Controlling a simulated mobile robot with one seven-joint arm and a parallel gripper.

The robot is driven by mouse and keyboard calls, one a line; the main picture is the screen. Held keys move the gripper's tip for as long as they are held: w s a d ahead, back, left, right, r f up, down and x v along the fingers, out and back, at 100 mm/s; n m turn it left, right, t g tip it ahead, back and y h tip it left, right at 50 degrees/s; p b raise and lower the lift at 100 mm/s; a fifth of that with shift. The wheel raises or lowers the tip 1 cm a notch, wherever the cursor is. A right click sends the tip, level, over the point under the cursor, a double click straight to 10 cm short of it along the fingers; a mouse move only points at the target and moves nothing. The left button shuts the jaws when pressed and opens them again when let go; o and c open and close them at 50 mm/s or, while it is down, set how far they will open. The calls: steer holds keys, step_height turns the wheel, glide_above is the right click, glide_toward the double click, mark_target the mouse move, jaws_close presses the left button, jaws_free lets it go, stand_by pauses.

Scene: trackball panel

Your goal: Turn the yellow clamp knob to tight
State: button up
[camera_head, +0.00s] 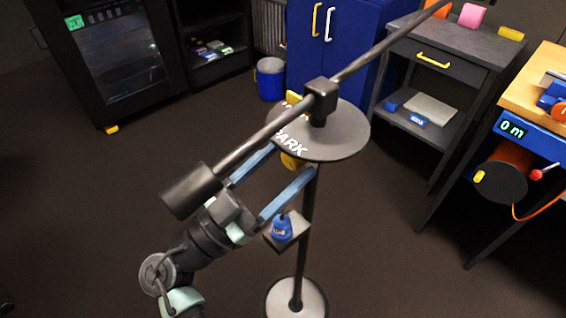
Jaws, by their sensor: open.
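A dark stand has a round disc (345,138) lettered "PARK", the word partly hidden by the boom. A yellow knob-like part (291,161) shows just under the disc's near edge, mostly hidden; it appears to be the clamp knob. Another yellow piece (293,98) shows at the disc's far edge, partly behind the boom. My gripper (291,160) reaches up from the lower left with its two blue fingers open, one on each side of the lower yellow part in this view. I cannot tell whether the fingers touch it.
A dark boom (265,132) with a cylindrical counterweight (192,190) crosses above my gripper. A small shelf on the pole holds a blue object (282,228). The round base (297,300) stands on open floor. A workbench (540,92) is at right.

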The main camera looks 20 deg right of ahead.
jaws_close()
